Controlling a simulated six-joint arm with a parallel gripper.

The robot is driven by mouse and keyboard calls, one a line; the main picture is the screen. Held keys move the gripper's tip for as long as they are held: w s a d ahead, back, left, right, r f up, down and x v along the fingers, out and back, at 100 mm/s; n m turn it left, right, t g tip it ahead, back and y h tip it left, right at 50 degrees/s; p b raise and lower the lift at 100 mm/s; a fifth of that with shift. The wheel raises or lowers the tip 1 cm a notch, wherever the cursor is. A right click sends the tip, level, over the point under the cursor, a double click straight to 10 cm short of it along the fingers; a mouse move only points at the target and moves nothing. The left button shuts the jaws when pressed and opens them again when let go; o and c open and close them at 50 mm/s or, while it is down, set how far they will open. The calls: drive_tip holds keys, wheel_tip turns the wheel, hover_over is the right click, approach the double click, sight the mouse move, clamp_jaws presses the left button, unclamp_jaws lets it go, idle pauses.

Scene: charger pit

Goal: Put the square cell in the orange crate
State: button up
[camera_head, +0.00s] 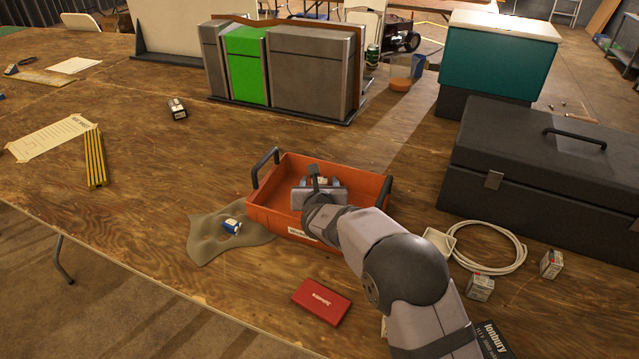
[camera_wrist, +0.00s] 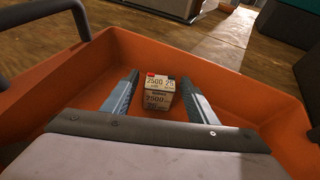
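The orange crate (camera_head: 376,191) stands on the wooden table, and its orange wall (camera_wrist: 236,82) fills much of the wrist view. My gripper (camera_head: 320,182) is inside the crate, pointing down toward its floor. In the wrist view its two fingers (camera_wrist: 160,80) are spread, with a gap on each side of a square cell (camera_wrist: 158,91). The cell is cream with red and dark patches and "2500" labels. In the head view the cell is mostly hidden.
A blue-and-white cell (camera_head: 232,226) lies on a grey cloth (camera_head: 205,238) left of the crate. Small boxes (camera_head: 480,288) and a coiled white cable (camera_head: 515,250) lie to the right, before a black case (camera_head: 540,190). A red box (camera_head: 321,301) lies in front.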

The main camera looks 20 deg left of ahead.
sight(319, 183)
drive_tip(key=shift+r, duration=0.1)
drive_tip(key=shift+r+p, duration=0.15)
drive_tip(key=shift+p, duration=0.15)
drive_tip(key=shift+b+v, duration=0.5)
drive_tip(key=shift+v, duration=1.1)
wheel_tip(319, 183, up, 7)
drive_tip(key=p, duration=0.1)
drive_tip(key=shift+p, duration=0.35)
drive_tip(key=shift+w, duration=0.1)
